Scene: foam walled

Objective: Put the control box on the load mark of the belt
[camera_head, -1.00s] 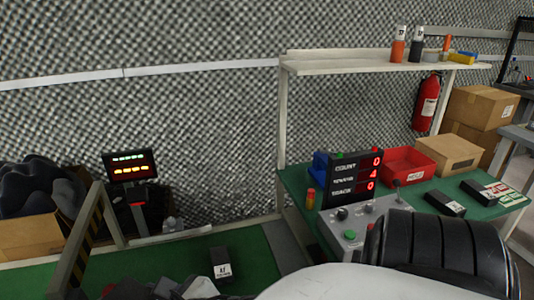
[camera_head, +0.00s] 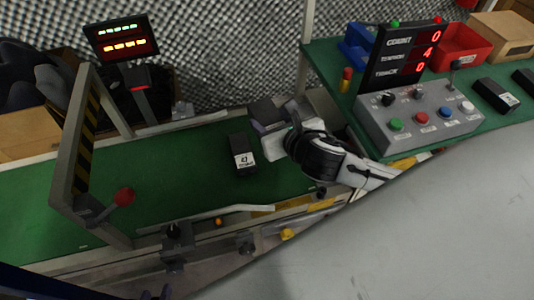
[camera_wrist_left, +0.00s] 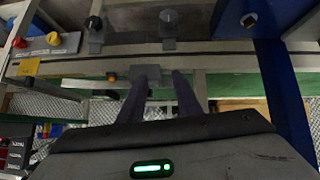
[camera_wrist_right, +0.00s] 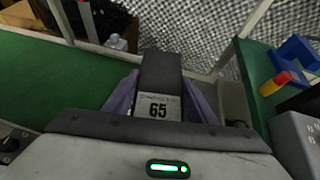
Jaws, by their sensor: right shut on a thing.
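The held box (camera_wrist_right: 161,75) is dark, with a white label reading 65. My right gripper (camera_wrist_right: 160,100) is shut on it; in the head view the gripper (camera_head: 268,122) is over the right part of the green belt (camera_head: 150,170). Whether the box touches the belt I cannot tell. Another dark box with a white label (camera_head: 242,156) lies on the belt just left of the gripper. No load mark can be made out. My left gripper (camera_wrist_left: 160,95) is empty, its fingers apart, in front of the belt's side rail in the left wrist view.
A striped frame (camera_head: 80,150) with a red knob (camera_head: 125,196) spans the belt at left. A lit display (camera_head: 122,42) stands behind. At right, a green table holds a button console (camera_head: 420,118), a counter display (camera_head: 400,52) and a red bin (camera_head: 460,45).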

